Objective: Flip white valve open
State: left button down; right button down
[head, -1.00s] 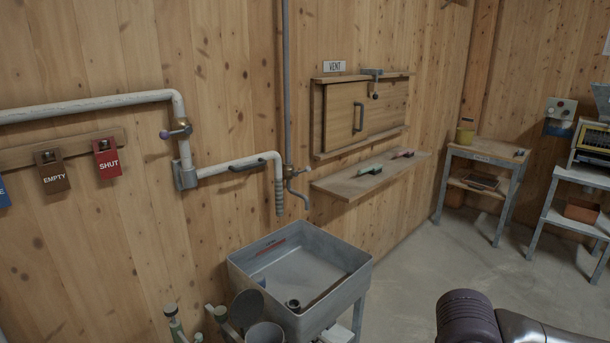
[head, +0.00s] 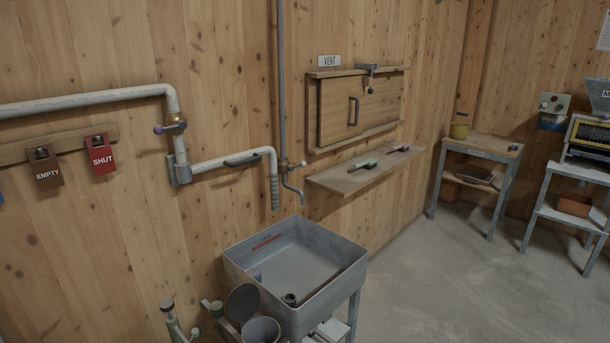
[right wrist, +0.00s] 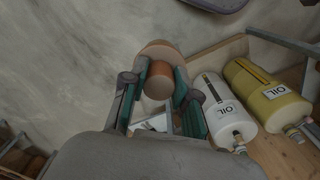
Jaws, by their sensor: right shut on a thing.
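A white pipe (head: 85,103) runs along the wooden wall in the head view. On its downward bend is a brass-coloured valve (head: 175,121) with a short lever ending in a pale purple knob (head: 158,130), pointing left. A second small valve (head: 298,164) with a pale handle sits on the thin grey pipe further right. I cannot tell for sure which is the white valve. In the right wrist view my right gripper (right wrist: 157,80) is shut on a brown round-ended object (right wrist: 158,82) between its teal pads. Neither gripper shows in the head view.
A grey basin (head: 295,268) stands below the pipe outlet. Red SHUT (head: 101,154) and brown EMPTY (head: 45,168) tags hang at left. A shelf (head: 345,183) juts out right of the pipes. White (right wrist: 222,108) and yellow (right wrist: 262,92) OIL containers lie near the right gripper.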

aim_at(302, 163)
jog(key=i+l, duration=0.5)
jog(key=l, duration=0.2)
jog(key=i+l, duration=0.55)
jog(key=l, duration=0.15)
jog(key=i+l+z, duration=0.1)
jog(key=i+l, duration=0.4)
jog(key=l, duration=0.2)
